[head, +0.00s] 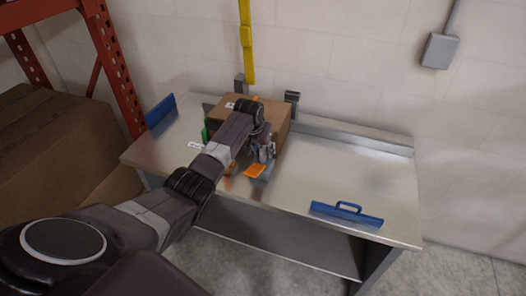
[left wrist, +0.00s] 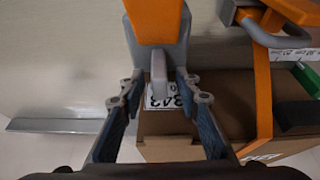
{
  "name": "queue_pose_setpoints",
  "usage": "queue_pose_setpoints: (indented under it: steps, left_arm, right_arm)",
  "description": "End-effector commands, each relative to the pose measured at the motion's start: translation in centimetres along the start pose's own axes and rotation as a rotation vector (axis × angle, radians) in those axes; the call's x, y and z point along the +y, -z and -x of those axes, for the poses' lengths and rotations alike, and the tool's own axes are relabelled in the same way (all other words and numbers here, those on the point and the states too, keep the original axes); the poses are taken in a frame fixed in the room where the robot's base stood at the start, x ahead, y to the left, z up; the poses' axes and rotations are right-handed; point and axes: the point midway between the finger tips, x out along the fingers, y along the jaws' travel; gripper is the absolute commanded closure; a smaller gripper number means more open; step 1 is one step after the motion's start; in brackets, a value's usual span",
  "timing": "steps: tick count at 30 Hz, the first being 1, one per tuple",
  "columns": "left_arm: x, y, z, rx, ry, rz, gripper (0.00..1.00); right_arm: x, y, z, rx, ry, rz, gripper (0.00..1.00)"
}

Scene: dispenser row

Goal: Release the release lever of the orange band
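A brown cardboard box (head: 274,109) stands on the metal table, partly hidden behind my left arm. In the left wrist view an orange band (left wrist: 262,100) runs over the box (left wrist: 215,95), which carries a printed label. My left gripper (head: 265,152) is at the box's near side. In the wrist view its two fingers (left wrist: 158,90) are apart, one on each side of a grey lever (left wrist: 158,66) below an orange block (left wrist: 155,20). I cannot tell whether they touch it. Another orange part with a grey bar (left wrist: 268,38) is at the upper right. My right gripper is out of view.
The metal table (head: 335,175) has free room on the right. A blue handled plate (head: 347,213) lies at its front edge, another blue plate (head: 160,110) at the left. An orange rack (head: 112,70) stands left. A yellow strip (head: 246,45) hangs on the wall behind.

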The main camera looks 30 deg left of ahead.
Motion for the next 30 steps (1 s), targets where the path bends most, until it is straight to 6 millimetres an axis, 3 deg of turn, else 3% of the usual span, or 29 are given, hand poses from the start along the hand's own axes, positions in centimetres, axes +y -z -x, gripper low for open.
queue_pose_setpoints:
  steps: [9, 17, 25, 30]
  left_arm:
    - [0.0, 0.0, -0.2, 0.000, 0.000, -0.001, 0.71]
    - [0.0, 0.0, -0.2, -0.001, 0.000, 0.000, 0.99]
    - [0.3, -0.1, -0.1, -0.004, 0.028, -0.015, 1.00]
    - [1.1, -0.2, -0.2, -0.008, 0.153, -0.069, 1.00]
  right_arm:
    - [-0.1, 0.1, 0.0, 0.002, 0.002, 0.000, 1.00]
    - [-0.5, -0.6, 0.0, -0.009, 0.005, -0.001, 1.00]
    - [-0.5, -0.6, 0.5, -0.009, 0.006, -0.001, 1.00]
    - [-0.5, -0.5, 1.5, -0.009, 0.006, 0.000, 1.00]
